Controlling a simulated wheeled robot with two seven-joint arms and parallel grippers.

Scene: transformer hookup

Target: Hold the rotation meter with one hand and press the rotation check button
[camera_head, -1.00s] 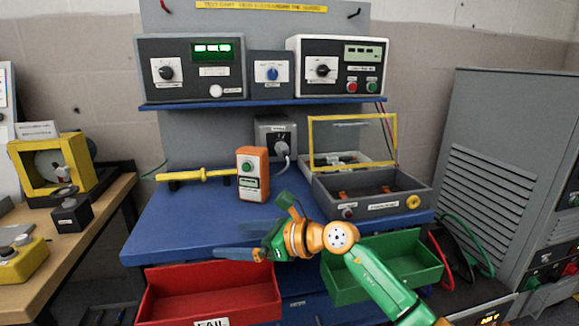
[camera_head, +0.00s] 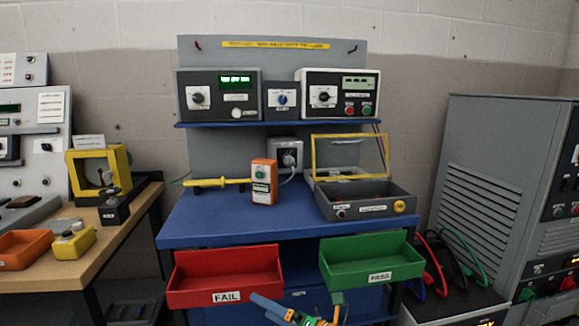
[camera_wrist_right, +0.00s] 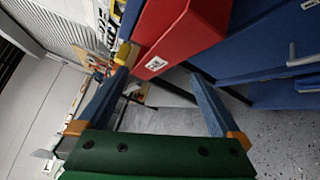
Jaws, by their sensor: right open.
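The likely rotation meter is an orange handheld unit (camera_head: 264,182) with a white face and a green button near its top. It stands upright on the blue bench (camera_head: 225,222) in the head view, left of the grey open-lidded box. My right gripper (camera_head: 297,299) is at the bottom edge of the head view, below and in front of the bench and well apart from the meter. In the right wrist view my right gripper (camera_wrist_right: 160,76) has its blue fingers spread with nothing held between them. My left gripper is out of view.
A red FAIL bin (camera_head: 226,283) and a green PASS bin (camera_head: 365,262) hang at the bench front. A yellow probe (camera_head: 218,182) lies left of the meter. A grey box (camera_head: 366,206) with a yellow-framed lid stands right. The bench front is clear.

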